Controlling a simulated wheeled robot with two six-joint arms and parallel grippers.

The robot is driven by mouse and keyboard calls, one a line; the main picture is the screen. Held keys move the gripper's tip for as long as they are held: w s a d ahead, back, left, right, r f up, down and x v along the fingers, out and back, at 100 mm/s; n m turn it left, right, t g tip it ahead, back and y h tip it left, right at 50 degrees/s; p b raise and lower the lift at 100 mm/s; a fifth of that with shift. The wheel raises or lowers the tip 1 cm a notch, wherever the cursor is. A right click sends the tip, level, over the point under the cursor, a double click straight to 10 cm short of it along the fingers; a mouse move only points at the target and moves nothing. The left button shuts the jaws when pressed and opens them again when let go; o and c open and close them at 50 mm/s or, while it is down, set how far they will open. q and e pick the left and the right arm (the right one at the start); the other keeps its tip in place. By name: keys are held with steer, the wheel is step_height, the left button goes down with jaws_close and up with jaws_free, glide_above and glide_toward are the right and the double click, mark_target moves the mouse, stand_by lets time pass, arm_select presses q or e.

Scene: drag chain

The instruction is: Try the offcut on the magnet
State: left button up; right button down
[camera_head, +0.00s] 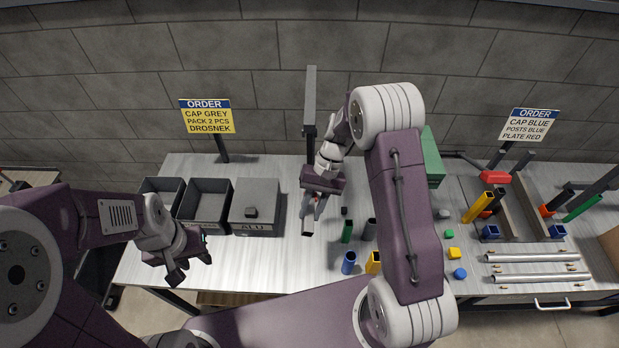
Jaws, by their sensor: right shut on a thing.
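My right gripper (315,204) is shut on a short grey piece, which looks like the offcut (308,224). The piece points down toward the front over the middle of the table. A dark grey post with an overhead arm (310,95) stands just behind this gripper; its lower part is partly hidden by the gripper and arm. I cannot make out the magnet clearly. My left gripper (190,272) is at the table's front left edge, its fingers apart and empty.
Two open dark bins (205,187) stand at left beside a lidded box marked ALU (255,198). Several coloured tubes (347,231) stand right of my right gripper. Far right are silver tubes (533,257), caps and a rack (533,215). Two order signs (207,117) stand behind.

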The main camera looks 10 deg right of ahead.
steer(key=shift+s+a+r, duration=0.15)
steer(key=shift+s, duration=0.35)
stand_by(0.7)
steer(key=s+a+b, duration=0.1)
steer(key=s+a, duration=0.1)
steer(key=s, duration=0.7)
steer(key=shift+s+a, duration=0.35)
steer(key=shift+a, duration=0.05)
